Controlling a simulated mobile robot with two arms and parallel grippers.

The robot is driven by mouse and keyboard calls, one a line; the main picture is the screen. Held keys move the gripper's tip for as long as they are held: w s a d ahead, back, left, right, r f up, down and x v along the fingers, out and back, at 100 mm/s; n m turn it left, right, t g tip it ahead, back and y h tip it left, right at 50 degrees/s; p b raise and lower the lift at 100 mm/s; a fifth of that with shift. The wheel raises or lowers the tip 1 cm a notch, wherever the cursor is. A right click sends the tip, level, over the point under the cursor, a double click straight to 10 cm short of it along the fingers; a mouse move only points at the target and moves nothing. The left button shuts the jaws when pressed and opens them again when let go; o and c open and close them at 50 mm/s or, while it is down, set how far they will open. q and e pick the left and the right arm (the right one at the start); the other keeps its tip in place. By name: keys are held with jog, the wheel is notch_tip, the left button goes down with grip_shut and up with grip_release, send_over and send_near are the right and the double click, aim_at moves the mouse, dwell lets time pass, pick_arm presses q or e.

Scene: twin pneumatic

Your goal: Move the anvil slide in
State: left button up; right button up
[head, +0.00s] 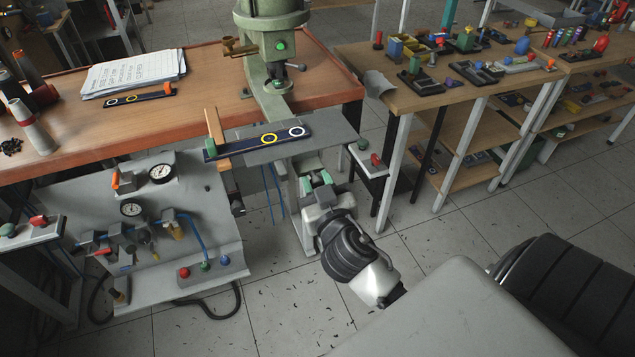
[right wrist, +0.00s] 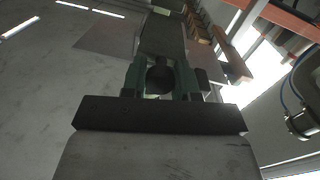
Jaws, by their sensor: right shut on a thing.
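The green press (head: 272,45) stands at the table's front edge. A grey plate (head: 315,137) juts out in front of it, which I take for the anvil slide; it carries a dark strip (head: 240,144) with a yellow ring, a white ring and a green end. My right gripper (head: 318,183) is just below and in front of the plate. In the right wrist view its green fingers (right wrist: 162,80) are shut on a dark round knob (right wrist: 160,79). How the knob joins the plate is hidden. My left gripper is not in view.
A wooden bar (head: 217,138) crosses the strip's left end. A grey panel with gauges (head: 162,173) and hoses hangs lower left. A small shelf with red and green buttons (head: 375,161) stands right of the plate. Open floor (head: 290,310) lies in front.

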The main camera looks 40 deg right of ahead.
jog(key=x, duration=1.2)
jog(key=shift+w+a+b, duration=0.3)
jog(key=shift+w, duration=0.05)
grip_shut()
jog(key=shift+w+d, duration=0.1)
jog(key=shift+w, duration=0.1)
jog(key=shift+r, duration=0.15)
jog(key=o, duration=0.6)
grip_release()
jog(key=o, duration=0.4)
jog(key=shift+w, duration=0.15)
jog(key=b+v, duration=0.1)
jog(key=v, duration=1)
